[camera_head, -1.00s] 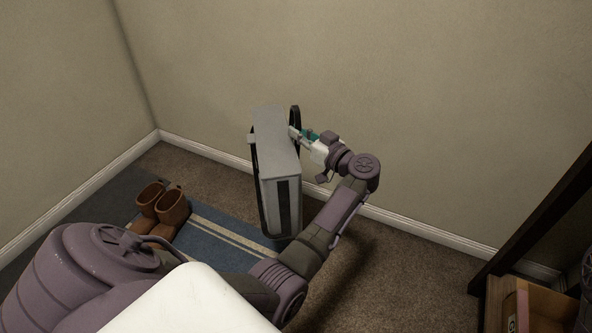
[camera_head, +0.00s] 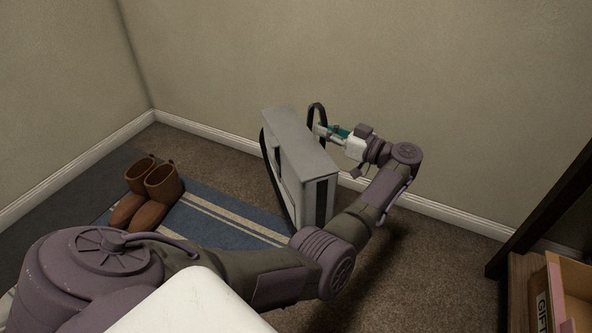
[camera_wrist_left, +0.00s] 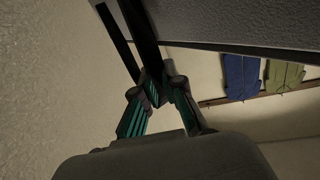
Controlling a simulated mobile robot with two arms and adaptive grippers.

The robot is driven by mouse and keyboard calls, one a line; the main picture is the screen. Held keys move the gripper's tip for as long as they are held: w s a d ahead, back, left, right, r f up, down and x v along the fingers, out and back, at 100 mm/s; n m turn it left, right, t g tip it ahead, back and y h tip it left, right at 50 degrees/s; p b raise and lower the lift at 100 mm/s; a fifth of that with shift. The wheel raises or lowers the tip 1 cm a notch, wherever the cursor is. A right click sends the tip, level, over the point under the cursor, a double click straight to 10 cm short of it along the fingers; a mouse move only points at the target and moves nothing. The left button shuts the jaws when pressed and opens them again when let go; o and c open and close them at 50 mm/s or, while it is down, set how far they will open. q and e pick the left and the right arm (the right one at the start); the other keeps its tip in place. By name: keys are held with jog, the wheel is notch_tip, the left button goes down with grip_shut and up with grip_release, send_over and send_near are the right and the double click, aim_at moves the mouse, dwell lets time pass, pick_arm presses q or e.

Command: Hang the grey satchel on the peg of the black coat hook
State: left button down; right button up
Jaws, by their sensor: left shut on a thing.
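The grey satchel (camera_head: 303,150) hangs in the air beside the wall in the head view, a boxy bag with black straps. My left gripper (camera_head: 322,130) is shut on its black strap loop (camera_head: 314,112) at the bag's right side. In the left wrist view the gripper's teal fingers (camera_wrist_left: 158,92) close on the black strap (camera_wrist_left: 141,32), and the satchel (camera_wrist_left: 235,22) fills the upper right. The black coat hook is not clearly seen in either view; a dark rail with garments shows in the left wrist view. My right gripper is out of view.
Brown boots (camera_head: 148,193) stand on a blue striped rug (camera_head: 215,217). A cardboard box (camera_head: 572,290) stands at the lower right by a dark upright post (camera_head: 545,215). In the left wrist view, blue (camera_wrist_left: 241,77) and green (camera_wrist_left: 284,75) garments hang on a rail (camera_wrist_left: 262,93). Carpet right of my arm is clear.

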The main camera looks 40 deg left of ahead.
pick_arm(q)
notch_tip(320, 180, down, 9)
jog(key=b, duration=0.7)
jog(key=shift+f, duration=0.2)
jog(key=c, duration=1.3)
grip_release()
jog(key=shift+f, duration=0.1)
jog(key=shift+o, duration=0.2)
jog(key=shift+b, duration=0.3)
